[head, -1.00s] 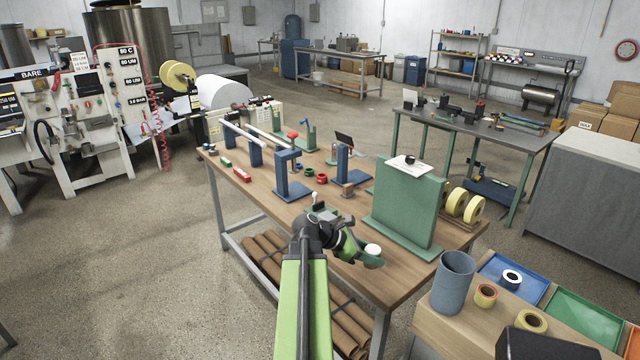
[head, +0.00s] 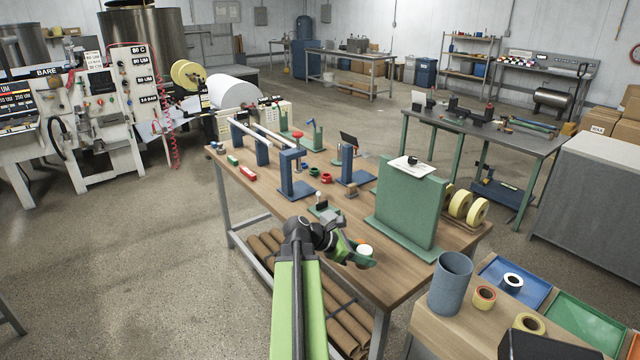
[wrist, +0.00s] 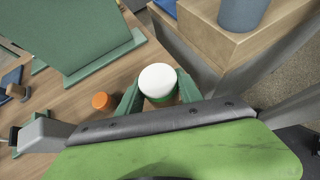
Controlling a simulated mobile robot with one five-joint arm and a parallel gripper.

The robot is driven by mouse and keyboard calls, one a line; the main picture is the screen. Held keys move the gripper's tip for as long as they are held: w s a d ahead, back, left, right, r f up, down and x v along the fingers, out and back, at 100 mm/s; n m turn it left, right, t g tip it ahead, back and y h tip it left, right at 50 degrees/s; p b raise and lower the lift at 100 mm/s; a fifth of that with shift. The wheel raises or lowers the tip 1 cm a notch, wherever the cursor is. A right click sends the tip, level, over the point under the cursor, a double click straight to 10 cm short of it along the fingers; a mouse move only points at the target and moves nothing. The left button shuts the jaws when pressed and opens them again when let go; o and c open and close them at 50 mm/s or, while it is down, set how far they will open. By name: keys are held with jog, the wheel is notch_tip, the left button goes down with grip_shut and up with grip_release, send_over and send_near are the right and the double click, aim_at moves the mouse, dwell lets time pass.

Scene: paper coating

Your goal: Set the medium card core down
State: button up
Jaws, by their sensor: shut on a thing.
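My gripper (wrist: 158,92) is shut on a short round core with a white top (wrist: 157,79) and a green band below it. I take this to be the medium card core. It stands roughly upright between the fingers, over the front of the wooden table (head: 400,285). The same core shows in the head view (head: 365,249) at my gripper. I cannot tell whether its base touches the table. A small orange core (wrist: 102,101) is on the table to its left in the wrist view, apart from the fingers.
A green upright plate on a base (head: 410,210) stands just behind my gripper. A small clamp-like fixture (head: 325,210) is to the left. A blue-grey cylinder (head: 451,285) stands on a wooden box (head: 425,330) to the right. Some bare table lies around the core.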

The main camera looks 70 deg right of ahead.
jog(key=b, duration=0.7)
send_over(386, 274)
jog(key=f, duration=0.7)
jog(key=shift+w+a, duration=0.3)
jog(key=shift+s+d+f, duration=0.1)
jog(key=shift+s+d, duration=0.15)
jog(key=shift+d, duration=0.15)
notch_tip(386, 274, down, 4)
jog(key=b, duration=0.4)
jog(key=shift+f, duration=0.2)
jog(key=o, duration=1.3)
jog(key=shift+r, duration=0.1)
jog(key=shift+r, duration=0.2)
jog(key=p+v, duration=0.7)
jog(key=v, duration=0.5)
